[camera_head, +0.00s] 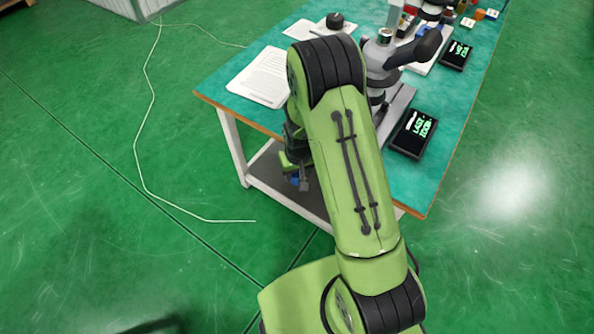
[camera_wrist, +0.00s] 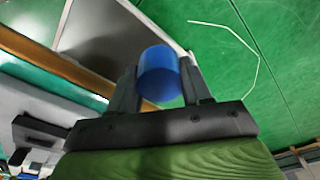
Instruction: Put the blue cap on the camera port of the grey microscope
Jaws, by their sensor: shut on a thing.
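My gripper (camera_wrist: 160,90) is shut on the blue cap (camera_wrist: 159,74), which sits between the two fingers in the wrist view. In the head view a bit of the blue cap (camera_head: 295,181) shows at my gripper (camera_head: 299,176), left of and below the near table edge. The grey microscope (camera_head: 384,60) stands on the table behind my arm, with a dark eyepiece part pointing to the upper right. A short upright port with a metallic rim (camera_head: 385,35) shows on its top. My arm hides part of the microscope's base.
The table (camera_head: 440,120) has a teal top and wooden edge. A second microscope and small items are farther back. A pale cable (camera_head: 150,100) lies on the open green floor.

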